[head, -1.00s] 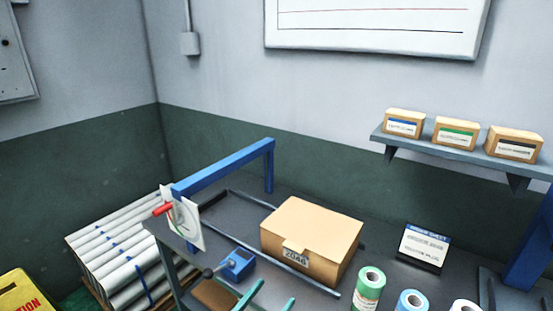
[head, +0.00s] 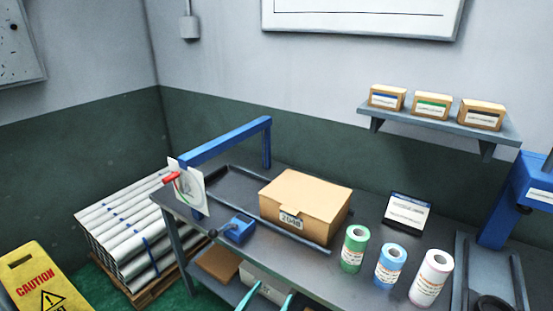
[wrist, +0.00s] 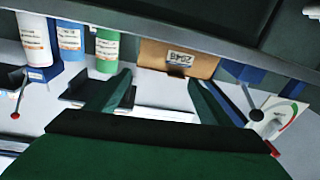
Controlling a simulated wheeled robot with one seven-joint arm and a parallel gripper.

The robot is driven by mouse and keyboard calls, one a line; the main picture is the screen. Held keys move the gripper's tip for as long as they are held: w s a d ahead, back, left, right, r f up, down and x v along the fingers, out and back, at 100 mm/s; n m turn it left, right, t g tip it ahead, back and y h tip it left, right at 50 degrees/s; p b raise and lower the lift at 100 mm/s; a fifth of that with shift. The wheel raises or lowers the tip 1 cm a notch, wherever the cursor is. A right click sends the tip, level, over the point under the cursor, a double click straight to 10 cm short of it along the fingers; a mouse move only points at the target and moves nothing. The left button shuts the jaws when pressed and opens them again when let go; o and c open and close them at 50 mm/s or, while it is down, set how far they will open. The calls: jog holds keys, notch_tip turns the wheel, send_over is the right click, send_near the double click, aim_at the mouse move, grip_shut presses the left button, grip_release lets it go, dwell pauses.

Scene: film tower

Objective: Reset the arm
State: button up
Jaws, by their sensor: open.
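My gripper (head: 275,290) shows at the bottom of the head view as two teal fingers, apart, low in front of the workbench. In the wrist view its two dark green fingers (wrist: 158,80) are spread wide with nothing between them. The rest of my arm is out of the head view. The wrist picture is upside down, with the closed cardboard box (wrist: 178,58) marked 2048 beyond the fingers. That box (head: 305,205) sits on the bench in the head view.
Green (head: 354,249), blue (head: 390,266) and white (head: 431,278) rolls stand on the workbench (head: 240,187). A blue frame (head: 225,142) rises at its left. A lower shelf holds a brown block (head: 218,264). A caution sign (head: 40,285) stands at lower left.

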jog(key=s+d+f+n+g+y, duration=0.1)
jog(key=s+f+n+y, duration=0.25)
jog(key=s+f, duration=0.5)
jog(key=s+f+n+g+y, duration=0.15)
jog(key=s+f+y, duration=0.3)
jog(key=s, duration=0.65)
jog(key=s+r+t, duration=0.1)
jog(key=s+r, duration=0.4)
jog(key=s, duration=0.4)
jog(key=s+r+y, duration=0.1)
jog(key=s+r, duration=0.4)
jog(key=s, duration=0.4)
jog(key=shift+s+d+r+t, duration=0.3)
jog(key=shift+s+d+t, duration=0.05)
jog(key=shift+s+d, duration=0.1)
